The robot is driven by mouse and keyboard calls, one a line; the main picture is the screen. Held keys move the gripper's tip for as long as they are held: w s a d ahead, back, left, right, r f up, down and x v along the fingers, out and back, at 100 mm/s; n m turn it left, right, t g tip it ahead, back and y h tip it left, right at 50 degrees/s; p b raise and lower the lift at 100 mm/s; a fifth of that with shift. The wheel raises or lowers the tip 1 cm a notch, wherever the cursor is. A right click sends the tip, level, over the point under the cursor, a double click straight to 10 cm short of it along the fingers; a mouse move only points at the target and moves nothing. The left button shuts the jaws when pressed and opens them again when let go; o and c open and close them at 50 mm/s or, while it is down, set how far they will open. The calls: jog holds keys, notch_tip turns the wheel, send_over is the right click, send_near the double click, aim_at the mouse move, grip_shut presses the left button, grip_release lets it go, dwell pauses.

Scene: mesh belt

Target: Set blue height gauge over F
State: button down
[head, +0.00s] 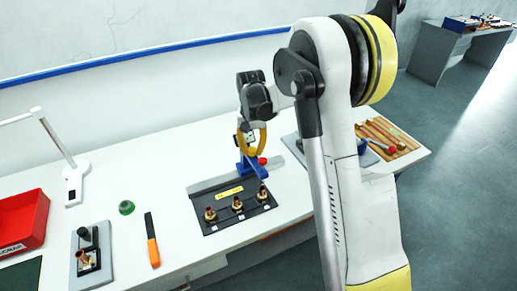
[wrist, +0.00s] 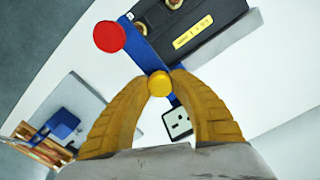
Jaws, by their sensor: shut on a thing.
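The blue height gauge (head: 246,170) has a red knob (head: 262,161) and stands roughly upright behind the black board (head: 225,221). My gripper (head: 257,152) is at the top of the gauge. In the wrist view, the yellow fingers of my gripper (wrist: 159,84) are closed on the gauge's round yellow top, with its blue arm (wrist: 148,54) and red knob (wrist: 109,36) beyond. Whether the gauge's foot touches the table cannot be told. Three brass fittings (head: 237,203) sit in a row on the board, with small white tags too small to read; F cannot be picked out.
A red bin (head: 22,222), a lamp (head: 74,180), a green round part (head: 126,207), an orange-handled tool (head: 152,245) and a grey fixture plate (head: 90,275) lie to the left. A wooden tray (head: 390,140) is at right. White table between them is clear.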

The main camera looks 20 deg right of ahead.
jog(key=c, duration=1.1)
grip_release()
notch_tip(320, 180, up, 12)
jog(key=shift+s, duration=0.1)
